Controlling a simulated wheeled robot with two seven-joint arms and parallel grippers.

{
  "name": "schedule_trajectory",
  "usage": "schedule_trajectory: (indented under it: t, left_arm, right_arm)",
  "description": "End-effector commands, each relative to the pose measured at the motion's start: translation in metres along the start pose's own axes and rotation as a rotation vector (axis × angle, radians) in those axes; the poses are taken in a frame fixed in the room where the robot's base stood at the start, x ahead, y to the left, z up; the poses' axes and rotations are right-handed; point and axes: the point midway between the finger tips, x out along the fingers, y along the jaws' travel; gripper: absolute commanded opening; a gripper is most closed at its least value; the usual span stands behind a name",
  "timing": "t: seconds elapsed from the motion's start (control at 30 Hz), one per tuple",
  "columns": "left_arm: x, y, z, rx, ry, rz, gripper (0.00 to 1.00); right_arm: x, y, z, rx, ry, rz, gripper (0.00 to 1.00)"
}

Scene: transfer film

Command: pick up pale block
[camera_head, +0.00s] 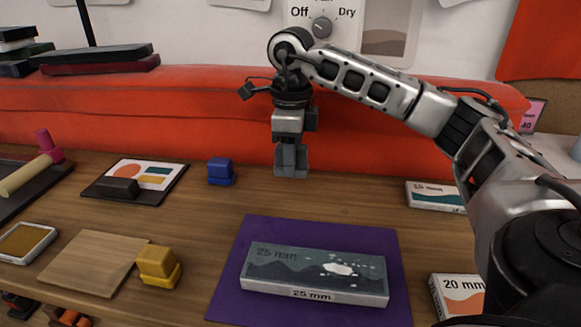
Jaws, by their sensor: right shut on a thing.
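My right gripper (291,143) hangs pointing down in front of the red-orange padded back, above the far part of the wooden table. It is shut on a small pale grey block (291,161), which shows at the fingertips and is partly covered by them. The block looks held upright and apart from the purple mat. The fingers and the block are similar in grey, so their exact border is hard to tell. My left gripper is not in view.
A purple mat (228,296) bears a grey 25 mm box (315,270). White boxes (436,196) lie at right. Table between blue block and mat is clear.

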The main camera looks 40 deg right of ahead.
Motion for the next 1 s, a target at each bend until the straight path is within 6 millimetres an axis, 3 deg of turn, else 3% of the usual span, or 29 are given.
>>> schedule_trajectory:
  t: [0.17, 0.5, 0.7, 1.0]
  left_arm:
    - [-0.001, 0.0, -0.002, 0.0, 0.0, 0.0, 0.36]
    - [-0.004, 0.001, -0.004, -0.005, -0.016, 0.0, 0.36]
    - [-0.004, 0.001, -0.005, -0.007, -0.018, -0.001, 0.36]
    - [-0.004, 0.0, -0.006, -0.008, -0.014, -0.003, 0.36]
  right_arm:
    - [-0.042, 0.032, -0.008, -0.004, -0.005, -0.004, 0.09]
    - [-0.072, 0.098, -0.026, -0.002, -0.001, -0.003, 0.09]
    - [-0.078, 0.115, -0.03, 0.0, -0.001, -0.001, 0.09]
    - [-0.079, 0.119, -0.031, 0.001, 0.0, 0.0, 0.09]
